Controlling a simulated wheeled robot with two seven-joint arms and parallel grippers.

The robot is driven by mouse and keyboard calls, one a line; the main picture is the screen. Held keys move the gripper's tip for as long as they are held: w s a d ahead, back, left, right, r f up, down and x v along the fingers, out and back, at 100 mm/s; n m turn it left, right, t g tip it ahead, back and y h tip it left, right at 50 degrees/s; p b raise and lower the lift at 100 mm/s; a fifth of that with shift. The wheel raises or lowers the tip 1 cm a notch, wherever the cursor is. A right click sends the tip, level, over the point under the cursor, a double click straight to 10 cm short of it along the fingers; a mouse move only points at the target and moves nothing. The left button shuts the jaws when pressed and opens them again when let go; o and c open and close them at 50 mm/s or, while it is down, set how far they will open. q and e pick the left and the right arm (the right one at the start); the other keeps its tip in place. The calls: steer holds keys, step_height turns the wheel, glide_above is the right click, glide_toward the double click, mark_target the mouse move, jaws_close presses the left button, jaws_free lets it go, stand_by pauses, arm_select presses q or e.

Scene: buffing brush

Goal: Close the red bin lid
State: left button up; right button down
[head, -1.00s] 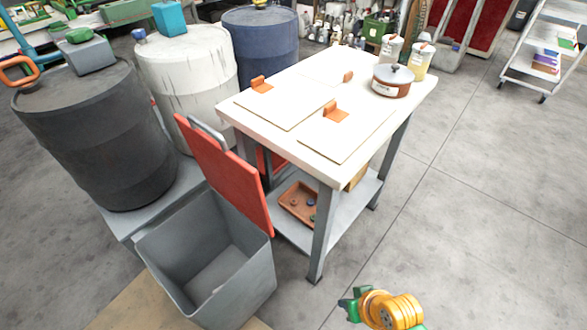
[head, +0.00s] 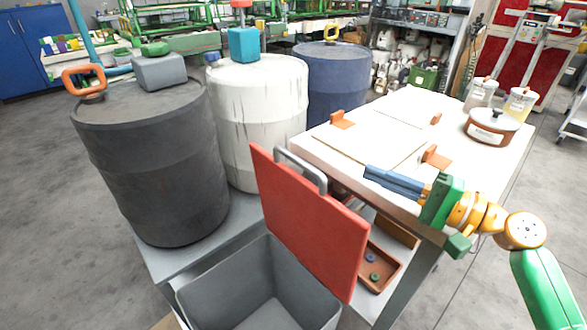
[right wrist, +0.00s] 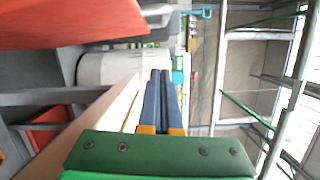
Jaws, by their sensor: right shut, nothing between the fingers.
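The red bin lid (head: 305,220) stands open and upright at the back edge of the grey bin (head: 262,285), whose open inside shows. A grey handle (head: 302,168) is on the lid's far side, near its top. My right gripper (head: 370,180) is shut and empty, pointing left, to the right of the lid's top and apart from it. In the right wrist view its closed blue fingers (right wrist: 160,78) point away, with the red lid (right wrist: 70,20) at the upper left. My left gripper is not in view.
A white-topped table (head: 350,140) with a pot (head: 492,130) stands behind and right of the lid, close to my right gripper. Dark (head: 150,160), white (head: 255,120) and blue (head: 345,80) drums stand at left and behind. Open floor lies at far left.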

arm_select(q)
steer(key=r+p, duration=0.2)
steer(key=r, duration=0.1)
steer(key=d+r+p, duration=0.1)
steer(key=p, duration=0.1)
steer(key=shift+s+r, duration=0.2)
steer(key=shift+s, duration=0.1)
arm_select(e)
steer(key=w+a+r, duration=0.1)
steer(key=a, duration=0.9)
steer(key=shift+w+a, duration=0.15)
steer(key=shift+w, duration=0.1)
